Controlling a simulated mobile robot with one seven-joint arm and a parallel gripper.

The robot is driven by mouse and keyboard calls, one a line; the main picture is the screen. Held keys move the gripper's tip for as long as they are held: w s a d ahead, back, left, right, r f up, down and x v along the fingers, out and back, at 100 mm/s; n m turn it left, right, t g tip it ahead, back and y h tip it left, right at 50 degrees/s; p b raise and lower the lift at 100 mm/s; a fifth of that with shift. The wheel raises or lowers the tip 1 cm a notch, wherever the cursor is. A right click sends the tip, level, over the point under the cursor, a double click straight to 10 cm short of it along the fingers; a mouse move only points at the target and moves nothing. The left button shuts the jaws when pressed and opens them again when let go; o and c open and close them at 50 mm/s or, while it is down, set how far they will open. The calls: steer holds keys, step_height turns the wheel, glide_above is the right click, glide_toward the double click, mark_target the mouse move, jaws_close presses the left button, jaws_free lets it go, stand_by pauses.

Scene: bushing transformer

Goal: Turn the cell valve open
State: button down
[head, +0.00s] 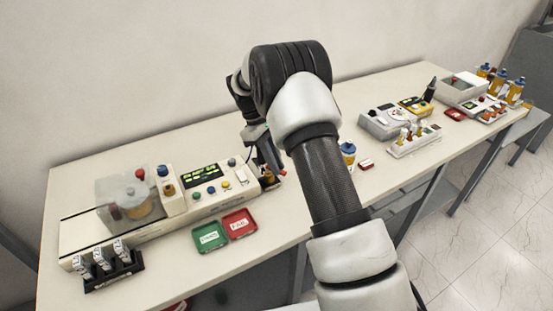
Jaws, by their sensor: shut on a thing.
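A long cream test unit (205,195) stands on the left of the bench. It has a clear-covered cell (128,198), a red knob (140,173), a blue-topped part (162,171) and a panel with a green display and coloured buttons. My gripper (268,163) points down at the unit's right end, beside a small dark holder (270,180) with orange-brown and red parts. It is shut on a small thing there. My gripper and arm hide most of that thing. I cannot tell for sure which part is the cell valve or which way it is turned.
A green tray (210,237) and a red tray (239,223) lie in front of the unit. A black rack (107,270) of vials is at the front left. A blue-capped bottle (348,151) and other instruments (392,122) stand right of my arm.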

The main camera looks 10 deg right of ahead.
steer(key=m, duration=0.2)
steer(key=m+y, duration=0.1)
steer(key=m, duration=0.1)
steer(key=a+m+g+y, duration=0.1)
steer(key=m, duration=0.1)
steer(key=shift+s+p, duration=0.3)
stand_by(0.4)
steer(key=c, duration=1.8)
jaws_free()
steer(key=shift+o, duration=0.2)
steer(key=v, duration=1.2)
steer(key=shift+w, duration=0.15)
